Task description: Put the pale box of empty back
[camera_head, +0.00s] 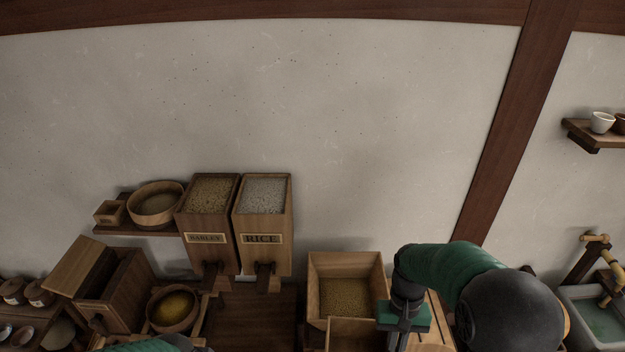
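A large pale wooden box (316,285) stands right of centre at the bottom, with grain inside. A smaller pale box (352,325) sits in front of it, cut off by the lower edge, so I cannot tell whether it is empty. My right gripper (400,338) points down beside the smaller box's right side. Its fingertips are not clear, and I cannot tell whether it touches the box. Only a green piece of my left arm shows at the bottom left; its gripper is out of view.
Barley (207,222) and rice (263,228) bins hang on the wall. A wall shelf (150,230) holds a round tub (156,203) and a small box (110,212). Below are a wooden mill-like box (120,290) and a bowl of yellow meal (173,308). A basin (598,318) stands far right.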

